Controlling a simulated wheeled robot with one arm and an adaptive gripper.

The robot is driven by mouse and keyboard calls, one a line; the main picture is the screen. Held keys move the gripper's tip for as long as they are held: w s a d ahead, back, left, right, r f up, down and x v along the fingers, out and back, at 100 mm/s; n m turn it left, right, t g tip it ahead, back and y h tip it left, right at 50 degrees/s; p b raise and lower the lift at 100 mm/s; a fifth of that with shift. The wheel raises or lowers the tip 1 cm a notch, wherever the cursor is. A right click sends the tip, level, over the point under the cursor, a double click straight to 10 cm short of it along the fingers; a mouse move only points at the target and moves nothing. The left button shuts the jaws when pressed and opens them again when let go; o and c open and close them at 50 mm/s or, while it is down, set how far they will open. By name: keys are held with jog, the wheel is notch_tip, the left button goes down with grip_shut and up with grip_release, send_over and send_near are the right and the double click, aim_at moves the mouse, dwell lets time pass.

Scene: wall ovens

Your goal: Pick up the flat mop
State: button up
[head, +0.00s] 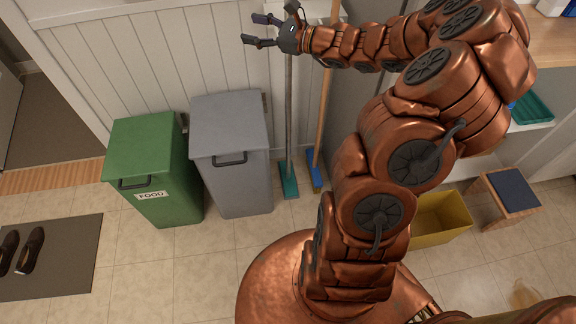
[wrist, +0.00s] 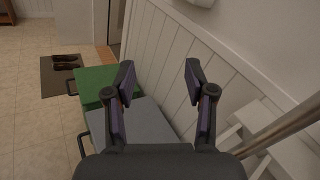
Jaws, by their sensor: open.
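A flat mop with a teal head (head: 289,188) and a thin grey handle stands upright against the panelled wall, right of the grey bin. Its handle runs up behind my gripper's wrist. My gripper (head: 250,29) is high up by the wall, pointing left in the head view, with its fingers apart and nothing between them. In the wrist view the open fingers (wrist: 159,65) show the wall and bins beyond. A pale grey pole (wrist: 285,128) crosses the lower right there, outside the fingers; I cannot tell surely whether it is the mop handle.
A broom with a blue head (head: 316,180) and wooden handle stands right beside the mop. A grey bin (head: 231,140) and a green food bin (head: 153,165) stand to the left. A yellow bucket (head: 438,220) and a stool (head: 510,190) are at right. Floor before the bins is clear.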

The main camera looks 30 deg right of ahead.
jog(key=w+d+f+m+t+h, duration=0.1)
jog(key=d+f+m+h, duration=0.1)
jog(key=d, duration=0.3)
jog(key=w+d+f+m+t+h, duration=0.1)
jog(key=d+f+m+h, duration=0.1)
jog(key=d, duration=0.4)
jog(key=d+f+m+t+h, duration=0.1)
jog(key=d+f+m+h, duration=0.1)
jog(key=d+f+m, duration=0.1)
jog(key=shift+w+d+m+h, duration=0.2)
jog(key=shift+d+m, duration=0.15)
jog(key=shift+d, duration=0.3)
jog(key=shift+w+d+m+h, duration=0.1)
jog(key=shift+w+d+m, duration=0.1)
jog(key=shift+d+m, duration=0.3)
jog(key=w, duration=0.3)
jog(key=w+a, duration=0.1)
jog(key=w, duration=0.1)
jog(key=shift+f+p, duration=0.4)
grip_shut()
